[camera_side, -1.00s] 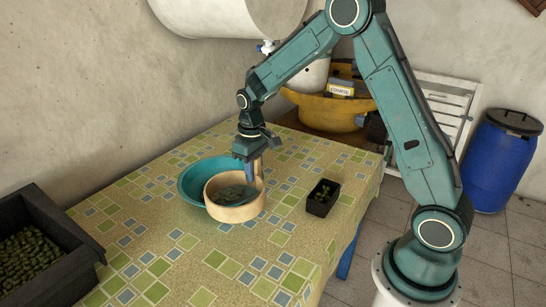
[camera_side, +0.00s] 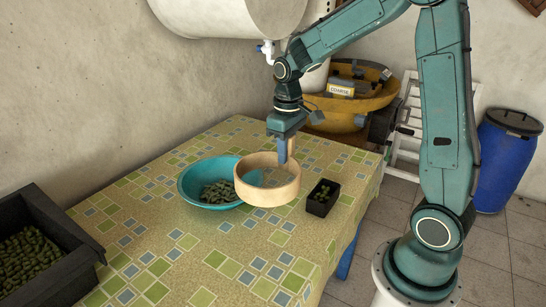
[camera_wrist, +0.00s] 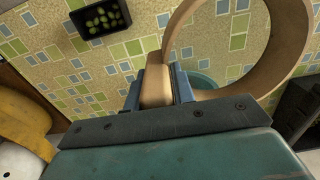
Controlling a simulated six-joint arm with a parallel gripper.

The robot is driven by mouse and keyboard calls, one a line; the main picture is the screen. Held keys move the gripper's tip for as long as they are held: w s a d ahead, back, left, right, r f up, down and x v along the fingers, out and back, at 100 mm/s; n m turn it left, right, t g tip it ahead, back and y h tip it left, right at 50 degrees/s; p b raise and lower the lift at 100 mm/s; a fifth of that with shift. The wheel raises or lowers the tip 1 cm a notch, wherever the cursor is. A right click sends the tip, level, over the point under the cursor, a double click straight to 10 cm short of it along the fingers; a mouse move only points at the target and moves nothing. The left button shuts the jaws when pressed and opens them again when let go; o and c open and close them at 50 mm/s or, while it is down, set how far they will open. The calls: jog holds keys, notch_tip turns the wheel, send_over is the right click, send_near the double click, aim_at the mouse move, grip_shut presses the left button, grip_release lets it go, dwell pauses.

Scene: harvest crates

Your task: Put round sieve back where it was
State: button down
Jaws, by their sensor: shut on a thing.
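The round sieve (camera_side: 268,191) has a pale wooden hoop and a mesh bottom. In the side view it is held above the table, to the right of the teal bowl and partly overlapping it. My gripper (camera_side: 283,150) is shut on the sieve's wooden handle. In the wrist view the handle (camera_wrist: 157,88) sits between the two blue fingers (camera_wrist: 158,85), and part of the hoop (camera_wrist: 283,50) shows at the upper right.
A small black tray (camera_side: 322,208) with green pieces stands right of the sieve. A dark crate (camera_side: 72,232) full of green produce is at the left. A yellow machine (camera_side: 335,112) stands behind the table. The tablecloth's front (camera_side: 200,265) is clear.

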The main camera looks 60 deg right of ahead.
jog(key=shift+s+d+r, duration=0.1)
jog(key=shift+s+r, duration=0.4)
jog(key=shift+s, duration=0.3)
jog(key=shift+s+d+r, duration=0.1)
jog(key=shift+s+r, duration=0.35)
jog(key=shift+s, duration=0.35)
jog(key=shift+f, duration=0.1)
notch_tip(320, 180, down, 16)
jog(key=shift+f, duration=0.1)
jog(key=shift+a, duration=0.1)
jog(key=shift+f, duration=1.8)
jog(key=shift+f, duration=0.15)
jog(key=c, duration=1.2)
grip_release()
jog(key=shift+o, duration=0.2)
